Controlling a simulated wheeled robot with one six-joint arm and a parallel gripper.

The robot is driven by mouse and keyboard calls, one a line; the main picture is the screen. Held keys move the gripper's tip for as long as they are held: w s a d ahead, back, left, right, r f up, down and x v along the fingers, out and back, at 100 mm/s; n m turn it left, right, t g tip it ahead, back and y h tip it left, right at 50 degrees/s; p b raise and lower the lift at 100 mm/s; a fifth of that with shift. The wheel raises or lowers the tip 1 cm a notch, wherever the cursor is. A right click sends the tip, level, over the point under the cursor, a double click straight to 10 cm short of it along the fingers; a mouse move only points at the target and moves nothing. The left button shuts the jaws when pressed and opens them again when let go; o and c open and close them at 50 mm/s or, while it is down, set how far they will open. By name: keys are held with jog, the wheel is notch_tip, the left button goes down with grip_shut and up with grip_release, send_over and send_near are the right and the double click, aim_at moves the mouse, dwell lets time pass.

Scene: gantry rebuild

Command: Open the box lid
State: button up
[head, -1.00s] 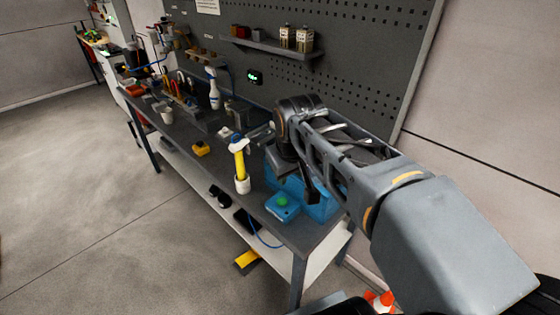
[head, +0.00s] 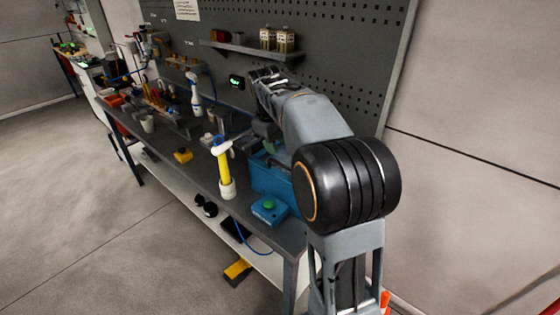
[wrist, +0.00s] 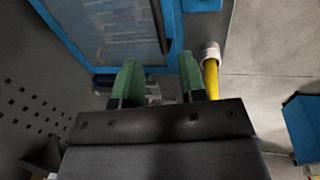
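The blue box (head: 272,180) stands on the right end of the workbench in the head view, partly hidden behind my arm. In the wrist view its blue rim (wrist: 93,68) frames a grey-blue, see-through-looking panel (wrist: 110,30), with a dark bar along the right side. I cannot tell whether this panel is the lid or the inside. My gripper (wrist: 158,85) has two green fingers set apart with nothing held between them. The fingers overlap the box's edge in the picture; contact cannot be told. In the head view the gripper is mostly hidden above the box.
A blue unit with a green button (head: 268,207) sits in front of the box. A yellow block (head: 183,156) lies farther left. The pegboard wall (head: 330,60) rises close behind.

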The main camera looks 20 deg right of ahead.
aim_at(280, 164)
jog(key=f, duration=0.2)
jog(key=d+f, duration=0.1)
jog(key=f, duration=0.4)
jog(key=shift+w+d+f, duration=0.2)
jog(key=shift+w, duration=0.15)
grip_shut()
